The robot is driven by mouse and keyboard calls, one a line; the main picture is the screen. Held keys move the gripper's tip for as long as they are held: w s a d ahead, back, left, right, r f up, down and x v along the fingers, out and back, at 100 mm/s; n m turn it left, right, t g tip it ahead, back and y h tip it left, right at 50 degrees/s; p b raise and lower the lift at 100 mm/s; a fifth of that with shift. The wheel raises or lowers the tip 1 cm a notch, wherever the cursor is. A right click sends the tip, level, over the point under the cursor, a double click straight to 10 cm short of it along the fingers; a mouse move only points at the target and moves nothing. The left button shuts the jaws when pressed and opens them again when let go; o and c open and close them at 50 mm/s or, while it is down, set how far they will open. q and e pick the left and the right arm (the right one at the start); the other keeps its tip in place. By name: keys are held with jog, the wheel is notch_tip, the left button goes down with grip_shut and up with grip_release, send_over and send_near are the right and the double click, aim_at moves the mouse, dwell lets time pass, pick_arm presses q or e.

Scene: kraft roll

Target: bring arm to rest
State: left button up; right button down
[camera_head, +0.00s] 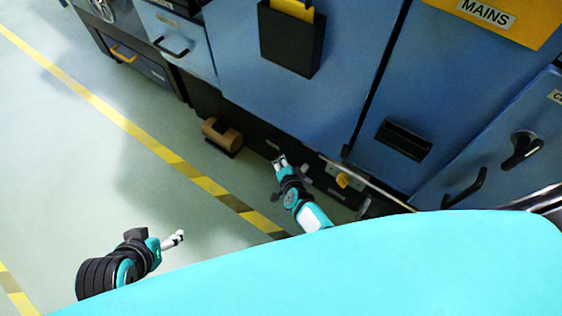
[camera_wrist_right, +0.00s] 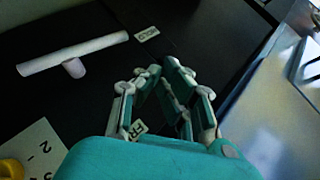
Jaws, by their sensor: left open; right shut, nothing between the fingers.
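My left gripper (camera_head: 176,239) is at the lower left of the head view, over the pale floor and apart from other things. Its jaws are open, with nothing seen between them. My right gripper (camera_head: 279,161) is in front of the dark base of the blue cabinets. It is shut and empty. In the right wrist view its fingers (camera_wrist_right: 160,72) come together over a dark surface. A brown kraft roll (camera_head: 220,131) is by the cabinet base, left of my right gripper and apart from it.
Blue cabinets (camera_head: 330,90) stand close beyond my right arm. A dark handle (camera_head: 465,188) and a rotary knob (camera_head: 522,150) stick out at the right. A whitish bar (camera_wrist_right: 75,53) shows in the wrist view. Open floor (camera_head: 60,150) lies left, with a yellow-black stripe (camera_head: 130,128).

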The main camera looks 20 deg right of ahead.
pick_arm(q)
jog(key=shift+s+a+f+g, duration=0.1)
jog(key=shift+s+a+g, duration=0.05)
jog(key=shift+s+g, duration=0.2)
pick_arm(e)
jog(key=shift+r, duration=0.1)
